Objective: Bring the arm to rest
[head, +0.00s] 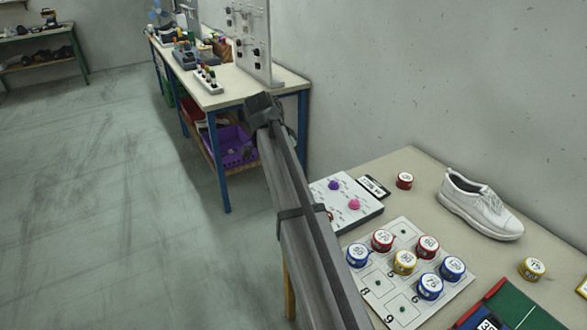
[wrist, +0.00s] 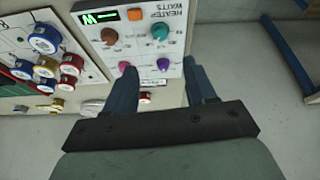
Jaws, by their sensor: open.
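My gripper (wrist: 160,68) shows in the wrist view with its two dark blue fingers apart and nothing between them. The fingers point toward a white control box (wrist: 148,22) with orange, teal, purple and pink knobs and a green-lit display. I cannot tell how high the fingertips are above it. In the head view my grey arm crosses the middle, from the bottom edge up toward the far bench. The gripper itself cannot be made out there. The control box (head: 359,216) shows just right of the arm, partly hidden by it.
On the near table (head: 405,160) lie a white board (head: 408,228) with several coloured round tins, a white shoe (head: 480,207), a red tin (head: 404,180), a yellow tin (head: 531,268) and a green panel (head: 515,308). A blue-legged workbench (head: 290,78) stands behind. Open floor (head: 90,200) lies left.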

